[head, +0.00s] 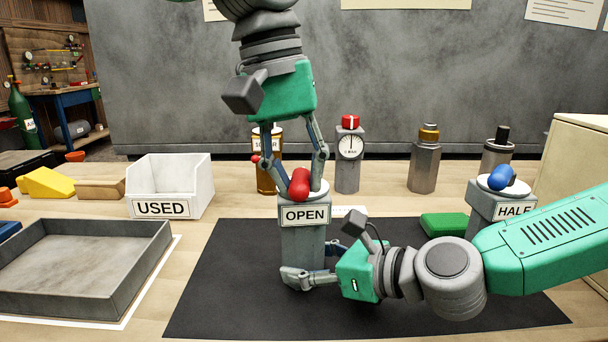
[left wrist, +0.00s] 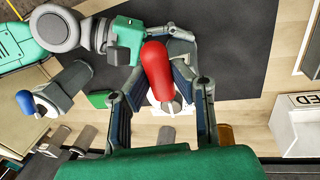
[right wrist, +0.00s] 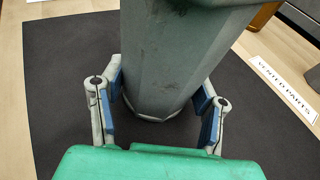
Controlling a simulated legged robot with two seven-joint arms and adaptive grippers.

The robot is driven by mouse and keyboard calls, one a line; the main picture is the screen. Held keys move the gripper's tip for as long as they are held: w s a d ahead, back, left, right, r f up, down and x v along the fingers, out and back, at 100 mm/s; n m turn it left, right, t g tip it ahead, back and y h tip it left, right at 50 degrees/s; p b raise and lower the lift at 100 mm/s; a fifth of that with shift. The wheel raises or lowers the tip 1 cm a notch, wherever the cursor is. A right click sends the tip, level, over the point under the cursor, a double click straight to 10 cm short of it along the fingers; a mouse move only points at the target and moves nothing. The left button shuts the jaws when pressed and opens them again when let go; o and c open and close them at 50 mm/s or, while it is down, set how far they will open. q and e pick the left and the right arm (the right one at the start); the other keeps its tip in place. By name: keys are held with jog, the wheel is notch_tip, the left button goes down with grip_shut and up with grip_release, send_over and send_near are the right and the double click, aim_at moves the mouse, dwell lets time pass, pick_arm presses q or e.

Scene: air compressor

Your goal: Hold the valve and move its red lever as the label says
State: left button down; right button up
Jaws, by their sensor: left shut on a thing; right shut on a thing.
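The valve (head: 302,243) is a grey post standing upright on the black mat, with a label (head: 305,215) reading OPEN. Its red lever (head: 299,184) lies on the round white top, and it also shows in the left wrist view (left wrist: 157,70). My left gripper (head: 303,192) reaches down from above and is shut on the red lever, one finger on each side. My right gripper (head: 312,272) comes in low from the right and is shut around the lower body of the valve; the post fills the right wrist view (right wrist: 170,60) between its fingers.
A second valve (head: 490,212) with a blue lever and a HALF label stands at the right behind my right arm. A green block (head: 444,224), a gauge (head: 349,155) and bottles stand behind. A white USED bin (head: 170,185) and grey tray (head: 85,265) are at left.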

pick_arm(q)
jog(key=shift+w+a+m+g+y, duration=0.1)
jog(key=shift+w+a+m+g, duration=0.3)
jog(key=shift+m, duration=0.85)
jog(key=shift+w+a+m+y, duration=0.15)
jog(key=shift+a+m, duration=0.45)
jog(key=shift+m, duration=0.7)
jog(key=shift+w+a+m+g+y, duration=0.1)
jog(key=shift+w+a+m+g, duration=0.3)
jog(key=shift+m, duration=0.85)
pick_arm(e)
jog(key=shift+s, duration=0.1)
pick_arm(q)
jog(key=shift+s+a, duration=0.1)
jog(key=c, duration=1.4)
grip_release()
jog(key=shift+o, duration=0.2)
jog(key=shift+r, duration=0.15)
jog(key=v, duration=1.1)
jog(key=shift+r, duration=0.35)
